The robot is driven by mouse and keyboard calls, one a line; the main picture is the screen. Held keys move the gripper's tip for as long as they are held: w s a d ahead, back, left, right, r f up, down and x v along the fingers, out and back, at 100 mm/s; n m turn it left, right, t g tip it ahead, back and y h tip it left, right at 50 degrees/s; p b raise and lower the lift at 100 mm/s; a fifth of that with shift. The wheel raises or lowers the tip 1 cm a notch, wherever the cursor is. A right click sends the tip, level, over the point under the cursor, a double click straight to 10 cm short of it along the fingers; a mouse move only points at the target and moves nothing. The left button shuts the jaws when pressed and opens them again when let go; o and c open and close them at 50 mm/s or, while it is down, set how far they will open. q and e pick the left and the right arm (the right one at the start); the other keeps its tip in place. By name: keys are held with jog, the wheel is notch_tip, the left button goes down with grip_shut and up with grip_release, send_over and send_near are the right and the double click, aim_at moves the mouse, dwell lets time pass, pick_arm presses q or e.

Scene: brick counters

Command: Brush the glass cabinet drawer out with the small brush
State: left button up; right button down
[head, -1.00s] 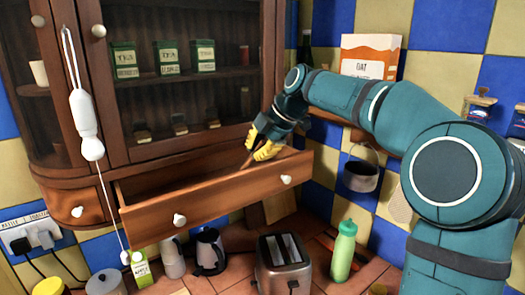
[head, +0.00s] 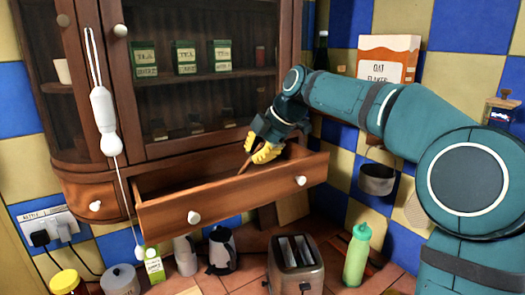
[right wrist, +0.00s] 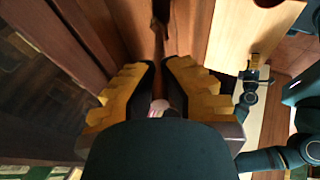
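The glass cabinet (head: 205,105) stands at left with its wooden drawer (head: 250,203) pulled out below the glass doors. My right gripper (head: 258,150), with yellow finger pads, reaches over the drawer's right half from the right. It is shut on a thin brown stick-like part of the small brush (head: 243,168), which points down into the drawer. In the right wrist view the brush (right wrist: 158,50) runs between the yellow pads, with a small pinkish-white piece nearer the camera. The bristles and most of the drawer floor are hidden.
A toaster (head: 296,266), a green bottle (head: 357,255) and a kettle (head: 221,250) stand on the counter below the drawer. A white device (head: 103,115) hangs by a cord at the cabinet's left. A pot (head: 377,180) hangs on the tiled wall at right.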

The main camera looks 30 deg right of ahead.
pick_arm(q)
jog(key=shift+a+p, duration=0.15)
jog(key=shift+p, duration=0.25)
pick_arm(e)
jog(key=shift+w+d+f, duration=0.15)
jog(key=shift+w+d, duration=0.05)
jog(key=shift+d, duration=0.8)
jog(key=shift+w+d+f, duration=0.1)
jog(key=shift+w+d, duration=0.05)
jog(key=shift+d, duration=0.85)
pick_arm(q)
jog(key=shift+r+p, duration=0.7)
jog(key=shift+p, duration=0.05)
pick_arm(e)
jog(key=shift+w+d+r, duration=0.1)
jog(key=shift+d, duration=0.85)
jog(key=shift+w+d+r, duration=0.1)
jog(key=shift+d, duration=0.8)
pick_arm(q)
jog(key=shift+r+p, duration=0.8)
jog(key=shift+r, duration=0.05)
pick_arm(e)
jog(key=shift+w+d, duration=0.15)
jog(key=shift+d, duration=2)
jog(key=shift+f, duration=0.1)
